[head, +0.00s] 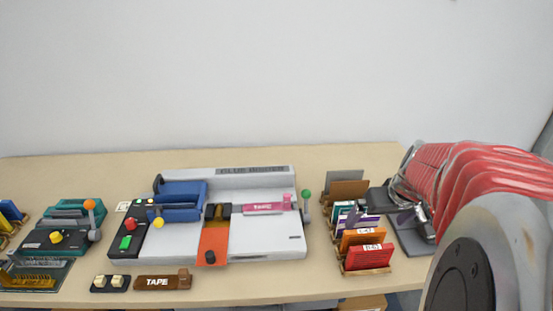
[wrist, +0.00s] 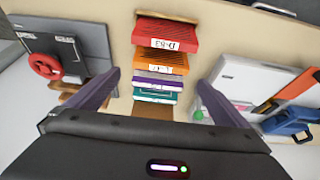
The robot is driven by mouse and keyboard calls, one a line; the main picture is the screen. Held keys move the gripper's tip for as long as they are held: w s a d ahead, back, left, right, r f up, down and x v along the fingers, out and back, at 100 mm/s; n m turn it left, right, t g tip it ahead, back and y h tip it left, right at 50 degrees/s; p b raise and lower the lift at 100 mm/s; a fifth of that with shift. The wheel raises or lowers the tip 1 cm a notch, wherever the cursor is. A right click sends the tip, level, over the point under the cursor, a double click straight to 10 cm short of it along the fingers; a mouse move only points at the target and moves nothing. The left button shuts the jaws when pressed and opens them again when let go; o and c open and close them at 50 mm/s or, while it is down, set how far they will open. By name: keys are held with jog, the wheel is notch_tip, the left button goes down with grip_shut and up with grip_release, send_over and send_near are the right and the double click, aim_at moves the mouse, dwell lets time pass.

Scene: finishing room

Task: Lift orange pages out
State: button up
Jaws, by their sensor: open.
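The orange pages (head: 361,238) stand in a wooden rack on the table, just behind a red block of pages (head: 368,257) with a white label. In the wrist view the orange pages (wrist: 160,62) lie between the red pages (wrist: 166,35) and the purple and teal ones.
Purple (head: 357,222) and teal pages stand behind the orange ones. A large grey binding machine (head: 265,237) with a green-knobbed lever (head: 306,194) is left of the rack. A dark device with a red handwheel (wrist: 45,65) is on the other side.

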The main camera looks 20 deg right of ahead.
aim_at(366, 231)
jog(key=shift+x, duration=1.35)
jog(key=shift+f, duration=0.15)
jog(key=shift+x, duration=2.5)
jog(key=shift+w+a, duration=0.1)
jog(key=shift+w, duration=0.05)
jog(key=c, duration=1.2)
